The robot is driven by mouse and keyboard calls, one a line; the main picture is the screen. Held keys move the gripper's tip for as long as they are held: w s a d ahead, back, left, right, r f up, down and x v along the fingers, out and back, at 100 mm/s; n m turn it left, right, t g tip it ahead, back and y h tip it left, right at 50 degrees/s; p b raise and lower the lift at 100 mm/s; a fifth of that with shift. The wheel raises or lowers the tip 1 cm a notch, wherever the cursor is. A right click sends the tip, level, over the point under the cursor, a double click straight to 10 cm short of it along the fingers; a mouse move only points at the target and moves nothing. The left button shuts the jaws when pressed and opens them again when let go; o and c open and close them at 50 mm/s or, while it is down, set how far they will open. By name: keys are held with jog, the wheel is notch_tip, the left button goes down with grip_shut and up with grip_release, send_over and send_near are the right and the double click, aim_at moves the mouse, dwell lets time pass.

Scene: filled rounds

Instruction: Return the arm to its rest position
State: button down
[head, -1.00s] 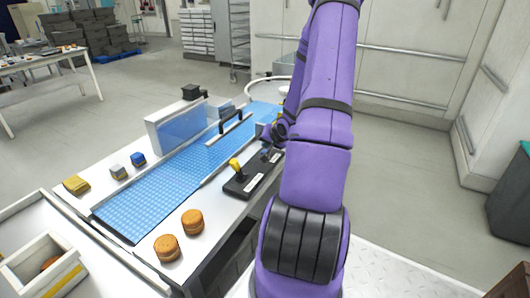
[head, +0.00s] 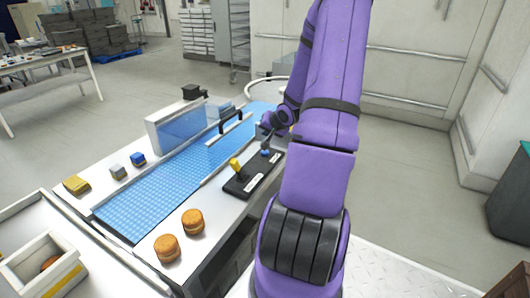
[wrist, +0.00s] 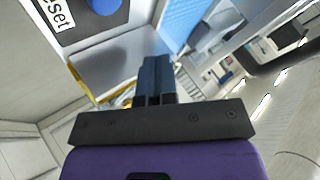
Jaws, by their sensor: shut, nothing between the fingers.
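My purple arm (head: 318,130) reaches forward over the right side of the conveyor bench. My gripper (wrist: 154,66) shows in the wrist view with its two dark fingers together and nothing between them. In the head view it is small and partly hidden at the arm's far end, above the dark control panel (head: 252,176). A blue round button (wrist: 104,4) beside a label ending in "eset" shows at the top left of the wrist view, apart from the fingers.
The panel also carries a yellow lever (head: 235,164). The blue belt (head: 160,190) runs along the bench, with a clear guard (head: 180,130) over it. Two brown rounds (head: 166,248) (head: 192,222) lie on the near edge. Open floor (head: 400,180) lies to the right.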

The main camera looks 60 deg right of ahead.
dwell(0.7)
jog(key=w+a+r+n+g+h, duration=0.25)
jog(key=a+r+n, duration=0.45)
jog(key=a+r, duration=1.45)
jog(key=s+a+r+n+y, duration=0.2)
jog(key=s+a+r+n, duration=0.1)
jog(key=s+a, duration=0.5)
jog(key=s+a+r+n+y, duration=0.2)
jog(key=s+a+r+y, duration=0.1)
jog(key=s+a, duration=0.6)
jog(key=a+r+g, duration=0.1)
jog(key=a, duration=0.3)
jog(key=shift+s+n, duration=0.15)
jog(key=shift+n, duration=0.25)
